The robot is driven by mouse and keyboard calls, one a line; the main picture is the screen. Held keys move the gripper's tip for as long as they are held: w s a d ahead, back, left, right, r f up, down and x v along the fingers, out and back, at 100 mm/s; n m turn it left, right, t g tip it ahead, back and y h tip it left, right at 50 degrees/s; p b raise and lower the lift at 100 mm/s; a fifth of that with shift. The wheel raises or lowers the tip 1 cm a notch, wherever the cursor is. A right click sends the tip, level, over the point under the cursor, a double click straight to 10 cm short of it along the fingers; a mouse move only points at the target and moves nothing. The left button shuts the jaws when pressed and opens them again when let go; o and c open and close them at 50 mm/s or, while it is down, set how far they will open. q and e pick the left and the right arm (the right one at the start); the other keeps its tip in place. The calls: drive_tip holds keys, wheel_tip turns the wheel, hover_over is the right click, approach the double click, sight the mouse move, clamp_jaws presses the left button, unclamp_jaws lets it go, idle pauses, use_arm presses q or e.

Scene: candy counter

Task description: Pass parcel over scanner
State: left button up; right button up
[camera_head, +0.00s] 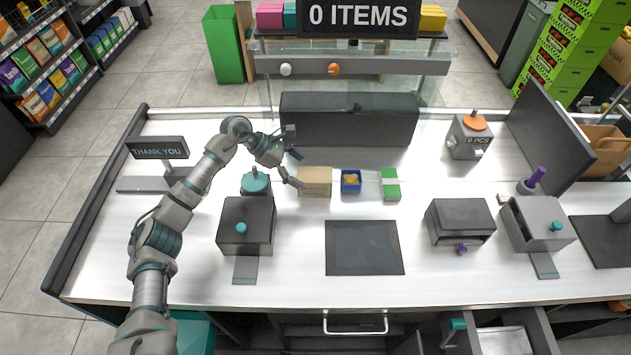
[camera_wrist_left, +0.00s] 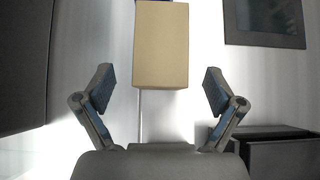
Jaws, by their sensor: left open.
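The parcel, a plain tan cardboard box (camera_head: 314,182), sits on the white counter left of a small blue box. It also shows in the left wrist view (camera_wrist_left: 161,45), at the top, ahead of the gap between my fingers. My left gripper (camera_head: 294,168) is open and empty at the parcel's left end; its fingers (camera_wrist_left: 158,90) stand apart and do not appear to touch it. A dark flat plate in the counter, seemingly the scanner (camera_head: 363,247), lies in front of and right of the parcel. My right gripper is not in view.
Right of the parcel stand a blue box (camera_head: 351,181) with yellow contents and a green-and-white box (camera_head: 390,185). A dark grey machine (camera_head: 246,222) stands in front of the gripper. A dark panel (camera_head: 350,120) stands behind. The sign (camera_head: 358,15) reads "0 ITEMS".

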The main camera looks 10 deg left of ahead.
sight(314, 174)
use_arm(q)
drive_tip(key=d, duration=0.3)
drive_tip(key=shift+w+d, duration=0.15)
drive_tip(key=shift+w, duration=0.1)
drive_tip(key=shift+d+f, duration=0.4)
drive_tip(key=shift+f, duration=0.25)
drive_tip(key=shift+w+d+f, duration=0.2)
drive_tip(key=shift+f, duration=0.25)
drive_tip(key=shift+a, duration=0.1)
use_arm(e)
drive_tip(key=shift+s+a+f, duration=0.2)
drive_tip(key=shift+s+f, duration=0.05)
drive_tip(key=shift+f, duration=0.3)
use_arm(q)
drive_tip(key=shift+c, duration=1.2)
drive_tip(key=c, duration=1.2)
drive_tip(key=shift+c, duration=0.3)
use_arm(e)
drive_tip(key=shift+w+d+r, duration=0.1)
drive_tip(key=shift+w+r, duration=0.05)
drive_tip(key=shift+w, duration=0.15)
